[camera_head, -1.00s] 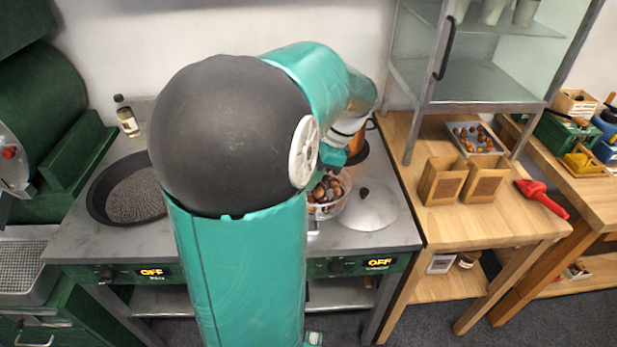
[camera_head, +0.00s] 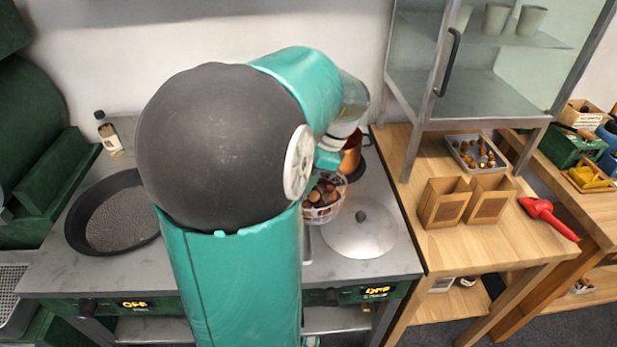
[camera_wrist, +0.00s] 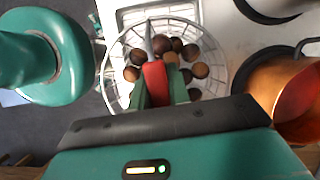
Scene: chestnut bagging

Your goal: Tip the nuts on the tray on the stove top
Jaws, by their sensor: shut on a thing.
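Brown nuts (camera_head: 321,192) lie in a round clear wire basket (camera_head: 325,214) over the middle of the stove top (camera_head: 330,263). The nuts (camera_wrist: 194,70) and wire basket (camera_wrist: 113,58) also show in the wrist view. My gripper (camera_wrist: 154,85) is shut on a red handle (camera_wrist: 154,80) with a grey pointed end, in front of the basket. I cannot tell how the handle joins the basket. In the head view my arm hides most of my gripper. A wide, round, dark tray (camera_head: 84,240) with a speckled base lies at the left of the stove top, with no nuts visible.
A copper pot (camera_head: 351,160) stands behind the basket, and a round metal lid (camera_head: 360,240) lies right of it. A bottle (camera_head: 109,138) stands at the back left. Paper bags (camera_head: 443,205), a grey tray of brown pieces (camera_head: 455,154) and a red scoop (camera_head: 549,217) are on the wooden table.

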